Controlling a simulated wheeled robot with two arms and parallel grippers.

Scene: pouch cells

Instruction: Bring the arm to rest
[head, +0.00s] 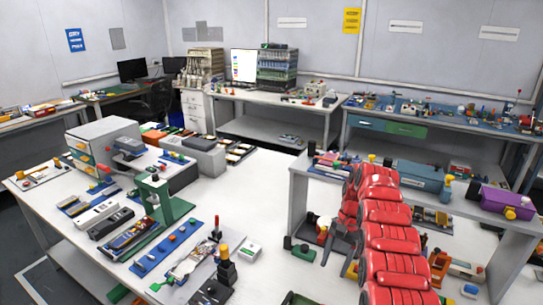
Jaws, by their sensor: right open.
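My right arm, in red segments, comes up from the bottom of the head view and folds over toward the table. My right gripper (338,243) is dark grey, points downward and is open, with nothing seen between its fingers. It is over the right part of the white worktable (255,195), near the shelf unit. My left arm and left gripper are not in view.
A raised white shelf (298,185) stands close by, carrying a blue-grey device (418,176) and a purple device (506,203). The table's middle is clear.

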